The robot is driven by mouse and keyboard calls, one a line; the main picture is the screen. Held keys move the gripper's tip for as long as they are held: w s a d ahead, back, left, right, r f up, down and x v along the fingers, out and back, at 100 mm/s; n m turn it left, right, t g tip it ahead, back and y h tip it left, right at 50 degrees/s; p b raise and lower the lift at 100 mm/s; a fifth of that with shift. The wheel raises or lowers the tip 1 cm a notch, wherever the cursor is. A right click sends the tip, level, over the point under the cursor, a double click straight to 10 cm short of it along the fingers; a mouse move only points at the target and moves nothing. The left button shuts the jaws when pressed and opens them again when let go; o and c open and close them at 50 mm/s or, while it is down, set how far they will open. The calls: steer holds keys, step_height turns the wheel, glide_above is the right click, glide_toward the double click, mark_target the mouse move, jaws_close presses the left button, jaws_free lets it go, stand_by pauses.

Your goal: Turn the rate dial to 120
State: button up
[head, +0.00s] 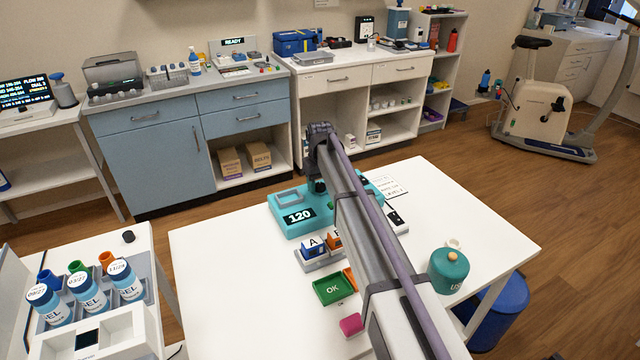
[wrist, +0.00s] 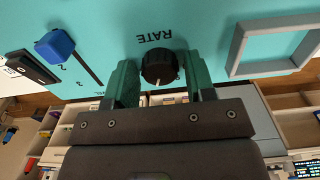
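The teal rate device (head: 285,222) stands on the white table, and its display (head: 299,216) reads 120. In the wrist view the black rate dial (wrist: 161,67) sits on the teal panel (wrist: 205,20) beside the upside-down word RATE. A pale pointer mark shows on the dial's lower right. My gripper (wrist: 163,80) has its two green fingers on either side of the dial, with a narrow gap visible at least on the right. In the head view my arm hides the dial and most of the gripper.
A blue-tipped lever (wrist: 56,45) and a grey square frame (wrist: 272,45) flank the dial. On the table are lettered blocks (head: 313,246), a green OK block (head: 333,289), a pink block (head: 351,325) and a teal jar (head: 448,271). The table's left front is clear.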

mark_target(320, 185)
steer(key=shift+o, duration=0.6)
steer(key=shift+r, duration=0.1)
step_height(320, 185, up, 11)
steer(key=p, duration=1.1)
steer(key=shift+f, duration=0.2)
